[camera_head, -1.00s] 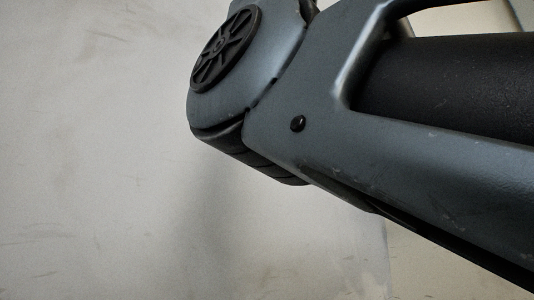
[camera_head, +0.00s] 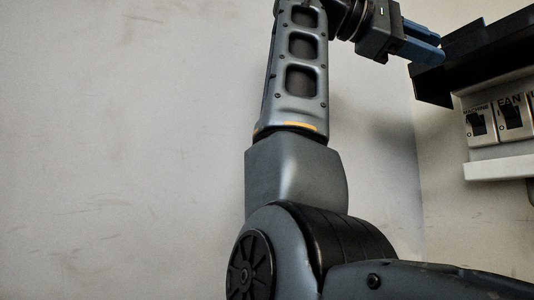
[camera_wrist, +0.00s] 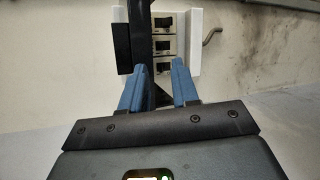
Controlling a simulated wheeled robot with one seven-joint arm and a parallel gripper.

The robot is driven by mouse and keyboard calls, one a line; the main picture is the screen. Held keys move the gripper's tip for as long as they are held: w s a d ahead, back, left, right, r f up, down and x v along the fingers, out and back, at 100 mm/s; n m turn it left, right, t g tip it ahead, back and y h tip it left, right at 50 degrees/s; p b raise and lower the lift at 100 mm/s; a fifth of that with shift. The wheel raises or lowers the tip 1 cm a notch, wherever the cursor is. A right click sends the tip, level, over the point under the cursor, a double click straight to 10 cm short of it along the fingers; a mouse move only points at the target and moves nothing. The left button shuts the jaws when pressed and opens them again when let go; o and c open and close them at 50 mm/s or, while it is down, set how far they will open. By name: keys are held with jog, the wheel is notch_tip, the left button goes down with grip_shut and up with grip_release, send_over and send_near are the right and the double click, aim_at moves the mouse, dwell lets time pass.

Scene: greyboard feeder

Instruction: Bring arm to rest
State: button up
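My gripper (camera_head: 428,50) shows at the upper right of the head view, with blue fingers reaching right and slightly down. In the wrist view my gripper (camera_wrist: 158,72) has its two blue fingers apart, so it is open. I see nothing held between them. A black bar runs upright behind the gap; I cannot tell whether a finger touches it. My arm stands raised in the middle of the head view.
A black hood-like part (camera_head: 490,48) is close to the fingertips on the right. Below it is a panel with switches (camera_head: 497,122), labelled MACHINE and FAN, above a white ledge (camera_head: 498,168). The pale wall (camera_head: 120,140) on the left is bare.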

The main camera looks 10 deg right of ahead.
jog(key=w+f+n+t+h, duration=0.1)
jog(key=w+f+n+t, duration=0.15)
jog(key=w+f, duration=0.45)
jog(key=w+f+n+t, duration=0.1)
jog(key=w+f+t, duration=0.3)
jog(key=f, duration=0.8)
jog(key=w+f+n+t+h, duration=0.1)
jog(key=w+f+n+t, duration=0.15)
jog(key=w+f, duration=0.45)
jog(key=s+a+f+n+t+y, duration=0.1)
jog(key=s+f+n+t+y, duration=0.15)
jog(key=f, duration=1.25)
jog(key=s+a+f+n+t+y, duration=0.1)
jog(key=s+f+t+y, duration=0.3)
jog(key=f, duration=1.1)
jog(key=s+a+f+m+y, duration=0.3)
jog(key=s+f+y, duration=0.5)
jog(key=s+f, duration=1.15)
jog(key=s+a+r+m, duration=0.1)
jog(key=s+r+m, duration=0.1)
jog(key=s, duration=0.7)
jog(key=s+a+r+m+y, duration=0.1)
jog(key=s+r+m, duration=0.2)
jog(key=s, duration=0.6)
jog(key=s+a+r+m+y, duration=0.1)
jog(key=s+m, duration=0.3)
jog(key=s, duration=0.6)
jog(key=shift+a+r+b, duration=0.35)
jog(key=shift+r+b, duration=0.05)
jog(key=shift+r, duration=0.5)
